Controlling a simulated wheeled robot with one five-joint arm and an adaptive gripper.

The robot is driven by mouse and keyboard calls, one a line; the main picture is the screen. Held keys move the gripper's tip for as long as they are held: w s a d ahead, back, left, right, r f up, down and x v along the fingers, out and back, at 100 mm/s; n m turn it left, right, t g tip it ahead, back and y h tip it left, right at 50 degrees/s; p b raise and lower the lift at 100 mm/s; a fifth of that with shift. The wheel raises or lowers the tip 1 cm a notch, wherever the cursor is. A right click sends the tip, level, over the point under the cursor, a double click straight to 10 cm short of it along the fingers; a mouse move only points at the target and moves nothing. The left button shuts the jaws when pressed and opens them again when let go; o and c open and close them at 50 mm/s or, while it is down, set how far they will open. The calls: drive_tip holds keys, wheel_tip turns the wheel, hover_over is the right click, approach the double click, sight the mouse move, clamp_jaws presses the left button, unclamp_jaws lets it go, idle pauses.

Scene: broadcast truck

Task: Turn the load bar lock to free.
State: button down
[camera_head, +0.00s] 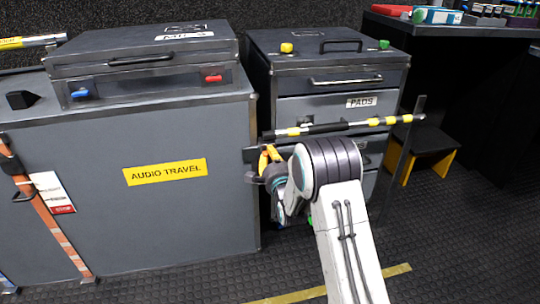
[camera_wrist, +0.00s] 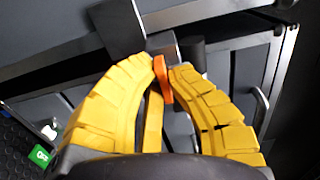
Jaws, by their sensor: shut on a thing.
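The load bar (camera_head: 352,126), silver with yellow bands and a dark sleeve, runs across the front of the drawer cabinet. An orange lever (camera_wrist: 163,82), which looks like the lock handle, sits between the fingertips of my gripper (camera_wrist: 164,66) in the wrist view. The yellow fingers are shut on the lever, close to a dark grey block and post (camera_wrist: 163,46). In the head view my gripper (camera_head: 268,156) is at the left end of the bar, by the gap between the two cases. My own arm hides part of the lock there, and its marking cannot be read.
The large grey case (camera_head: 170,215) labelled AUDIO TRAVEL stands close on the left. The drawer cabinet (camera_head: 330,70) labelled PADS is behind the bar. A black and yellow step stool (camera_head: 425,145) is at the right. The ribbed floor (camera_head: 450,240) at the front right is clear.

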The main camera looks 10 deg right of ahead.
drive_tip(key=shift+n, duration=0.3)
drive_tip(key=n, duration=0.3)
drive_tip(key=shift+r+n, duration=0.1)
drive_tip(key=shift+n, duration=0.2)
drive_tip(key=n, duration=0.4)
drive_tip(key=shift+d, duration=0.1)
drive_tip(key=n, duration=0.4)
drive_tip(key=shift+r+n, duration=0.15)
drive_tip(key=shift+n, duration=0.25)
drive_tip(key=shift+w+r+n, duration=0.1)
drive_tip(key=shift+n, duration=1.6)
drive_tip(key=c, duration=1.2)
unclamp_jaws()
